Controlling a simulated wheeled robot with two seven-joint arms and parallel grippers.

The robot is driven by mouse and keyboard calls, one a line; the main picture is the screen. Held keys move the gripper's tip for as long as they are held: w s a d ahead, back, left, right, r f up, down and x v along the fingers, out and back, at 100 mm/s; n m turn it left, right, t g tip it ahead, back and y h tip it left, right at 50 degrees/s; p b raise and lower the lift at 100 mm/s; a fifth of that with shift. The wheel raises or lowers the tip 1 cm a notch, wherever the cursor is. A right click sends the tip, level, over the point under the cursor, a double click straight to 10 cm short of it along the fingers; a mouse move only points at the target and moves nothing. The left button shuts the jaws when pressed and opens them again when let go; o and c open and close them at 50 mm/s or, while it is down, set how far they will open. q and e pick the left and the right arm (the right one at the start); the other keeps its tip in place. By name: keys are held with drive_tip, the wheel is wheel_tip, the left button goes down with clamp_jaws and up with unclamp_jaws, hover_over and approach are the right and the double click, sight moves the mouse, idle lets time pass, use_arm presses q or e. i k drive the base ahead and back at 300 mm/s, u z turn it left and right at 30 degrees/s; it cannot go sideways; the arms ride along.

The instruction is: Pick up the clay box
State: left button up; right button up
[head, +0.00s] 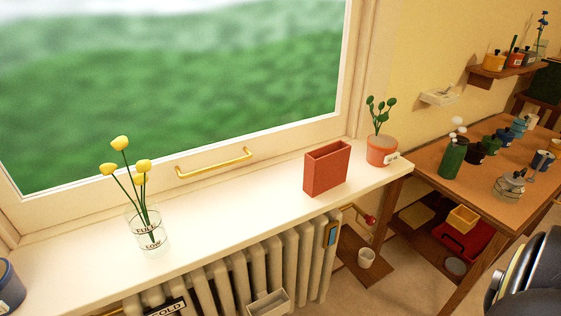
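The clay box (326,169) is a reddish, open-topped, narrow upright box. It stands on the white windowsill, right of the middle in the head view, with nothing touching it. Its inside is mostly hidden. A dark rounded part at the lower right edge looks like part of my own arm, well to the right of the box. No gripper fingers show in the view.
The windowsill (230,215) also bears a glass vase (147,232) with yellow flowers and a potted plant (381,150) close right of the box. A radiator (240,280) is below. A wooden table (430,160) with several pots stands right. Bare sill lies left of the box.

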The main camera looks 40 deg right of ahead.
sight(325, 167)
drive_tip(key=z, duration=0.25)
drive_tip(key=i, duration=0.85)
drive_tip(key=z, duration=0.7)
